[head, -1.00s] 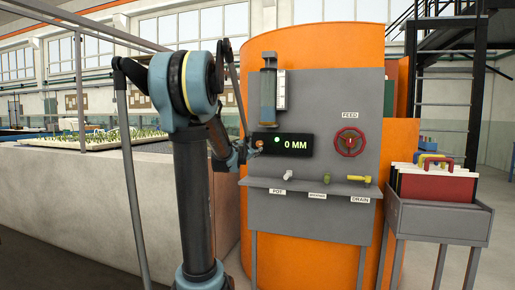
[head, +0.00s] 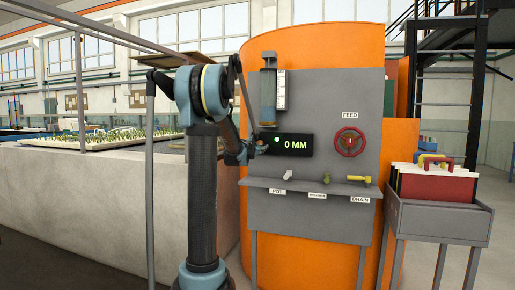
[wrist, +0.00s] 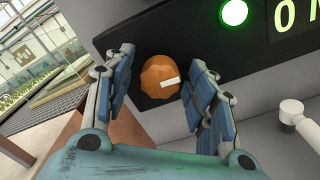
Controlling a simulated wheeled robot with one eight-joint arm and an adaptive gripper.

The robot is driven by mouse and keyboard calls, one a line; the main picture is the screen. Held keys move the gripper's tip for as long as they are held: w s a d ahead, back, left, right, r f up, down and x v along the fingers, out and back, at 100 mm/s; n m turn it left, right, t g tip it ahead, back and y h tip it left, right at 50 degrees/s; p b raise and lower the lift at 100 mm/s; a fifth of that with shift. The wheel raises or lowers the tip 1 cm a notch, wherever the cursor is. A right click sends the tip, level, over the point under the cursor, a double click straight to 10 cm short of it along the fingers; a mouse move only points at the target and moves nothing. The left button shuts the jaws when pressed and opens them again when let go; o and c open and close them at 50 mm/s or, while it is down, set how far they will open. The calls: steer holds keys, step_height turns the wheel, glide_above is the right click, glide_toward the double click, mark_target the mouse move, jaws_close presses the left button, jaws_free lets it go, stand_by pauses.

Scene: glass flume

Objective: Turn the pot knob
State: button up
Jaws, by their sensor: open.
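An orange-brown round knob (wrist: 158,80) with a short white mark sits on the black display panel (head: 293,144), left of the green light. It shows in the wrist view between the two fingers of my gripper (wrist: 161,66). The fingers are open, one on each side; a small gap shows on the left, and on the right I cannot tell whether a finger touches. In the head view my gripper (head: 247,153) is at the panel's left end and mostly hides the knob. A "POT" label (head: 278,191) is on the shelf edge, under a white tap (head: 287,175).
The display reads "0 MM". A red feed wheel (head: 350,142) is at the right. The shelf (head: 300,186) also carries a green tap (head: 326,179) and a yellow drain tap (head: 358,180). A glass cylinder (head: 268,90) is above the panel. A grey cart (head: 440,215) stands right.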

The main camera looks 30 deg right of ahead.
steer(key=c, duration=1.1)
steer(key=shift+n, duration=0.3)
steer(key=o, duration=1.1)
steer(key=v, duration=1.2)
